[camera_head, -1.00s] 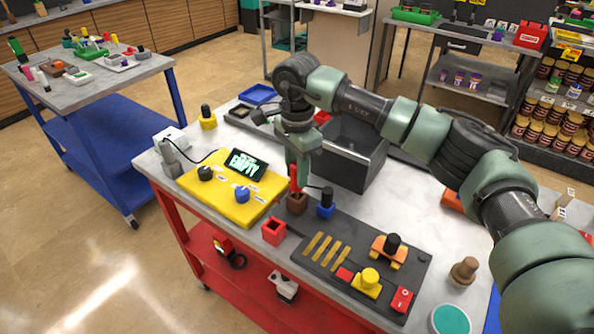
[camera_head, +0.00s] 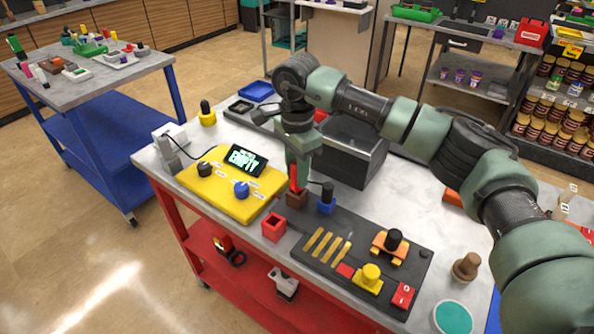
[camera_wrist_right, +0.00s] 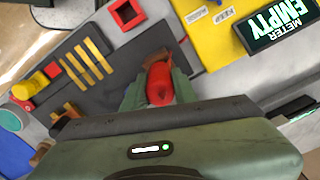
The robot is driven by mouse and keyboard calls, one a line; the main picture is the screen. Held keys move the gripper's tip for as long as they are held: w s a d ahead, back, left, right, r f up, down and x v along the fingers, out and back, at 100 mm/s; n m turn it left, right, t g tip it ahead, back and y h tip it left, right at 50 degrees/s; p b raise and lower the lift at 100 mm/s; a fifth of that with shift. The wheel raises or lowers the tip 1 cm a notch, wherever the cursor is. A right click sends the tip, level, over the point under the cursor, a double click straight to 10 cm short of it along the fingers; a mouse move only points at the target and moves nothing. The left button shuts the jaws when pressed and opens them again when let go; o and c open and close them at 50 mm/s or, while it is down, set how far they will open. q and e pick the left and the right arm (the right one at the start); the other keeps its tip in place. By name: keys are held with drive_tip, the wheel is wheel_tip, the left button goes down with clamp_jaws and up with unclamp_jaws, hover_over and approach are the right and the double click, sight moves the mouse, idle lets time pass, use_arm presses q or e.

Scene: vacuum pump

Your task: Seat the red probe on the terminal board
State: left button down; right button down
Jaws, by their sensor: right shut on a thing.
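The red probe (camera_head: 294,177) stands upright in or just over a small brown block (camera_head: 297,200) at the left end of the dark terminal board (camera_head: 325,269). My right gripper (camera_head: 296,174) points down and is shut on the probe. In the right wrist view the red probe (camera_wrist_right: 160,85) sits between the green fingers, with the brown block (camera_wrist_right: 153,58) partly hidden behind it. Whether the probe's lower end is inside the block is hidden. The board carries gold strips (camera_head: 329,246), a yellow knob (camera_head: 370,275) and an orange piece with a black knob (camera_head: 391,245). My left gripper is out of view.
A blue piece with a black knob (camera_head: 327,199) stands close right of the probe. A red open socket (camera_head: 274,227) is in front. The yellow meter box (camera_head: 230,190), its display reading EMPTY, lies left. A grey bin (camera_head: 355,158) stands behind the gripper.

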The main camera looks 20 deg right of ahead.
drive_tip(key=shift+f+b, duration=0.4)
drive_tip(key=shift+f, duration=0.05)
idle(0.4)
drive_tip(key=c, duration=1)
unclamp_jaws()
drive_tip(key=shift+c, duration=0.2)
drive_tip(key=shift+r+p, duration=2.5)
drive_tip(key=shift+r, duration=2.05)
drive_tip(key=shift+f, duration=0.1)
